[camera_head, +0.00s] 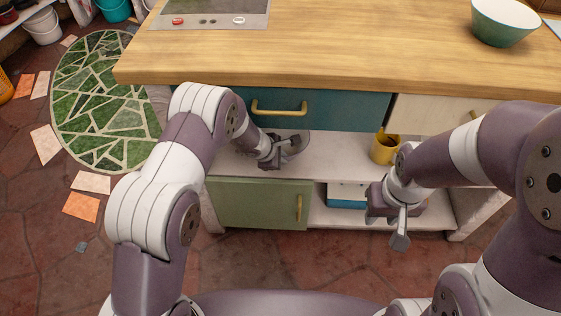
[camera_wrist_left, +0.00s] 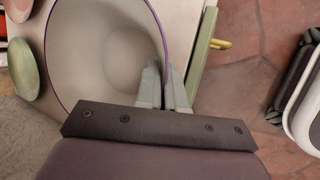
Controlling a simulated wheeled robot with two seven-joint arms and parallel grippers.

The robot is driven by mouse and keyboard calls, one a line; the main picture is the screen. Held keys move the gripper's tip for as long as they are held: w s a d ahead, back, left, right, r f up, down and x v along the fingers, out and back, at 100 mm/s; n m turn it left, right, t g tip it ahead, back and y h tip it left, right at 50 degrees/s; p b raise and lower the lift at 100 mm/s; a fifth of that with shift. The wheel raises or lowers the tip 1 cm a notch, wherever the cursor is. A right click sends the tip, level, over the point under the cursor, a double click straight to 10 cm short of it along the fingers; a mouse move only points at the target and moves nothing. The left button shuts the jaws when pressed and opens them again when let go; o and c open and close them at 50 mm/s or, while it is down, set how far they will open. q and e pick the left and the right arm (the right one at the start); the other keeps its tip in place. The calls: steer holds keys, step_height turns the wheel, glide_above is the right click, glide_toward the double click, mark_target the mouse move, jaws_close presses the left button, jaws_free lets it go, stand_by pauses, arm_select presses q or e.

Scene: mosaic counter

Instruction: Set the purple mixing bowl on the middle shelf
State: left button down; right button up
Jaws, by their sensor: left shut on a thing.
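The purple mixing bowl (camera_wrist_left: 105,50) fills much of the left wrist view, with a pale grey inside and a purple rim. My left gripper (camera_wrist_left: 166,85) is shut on its rim at the right side. In the head view my left gripper (camera_head: 296,146) is at the opening of the middle shelf (camera_head: 340,155), below the teal drawer.
A yellow mug (camera_head: 384,148) stands on the middle shelf to the right. The teal drawer (camera_head: 320,108) and wooden countertop (camera_head: 340,55) are above. A green cabinet door (camera_head: 255,203) is below. Pink (camera_wrist_left: 18,8) and green (camera_wrist_left: 22,62) round things sit beside the bowl in the wrist view.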

arm_select(q)
step_height(320, 180, down, 3)
steer(key=shift+f+b, duration=0.2)
steer(key=shift+b, duration=0.45)
steer(key=shift+r, duration=0.1)
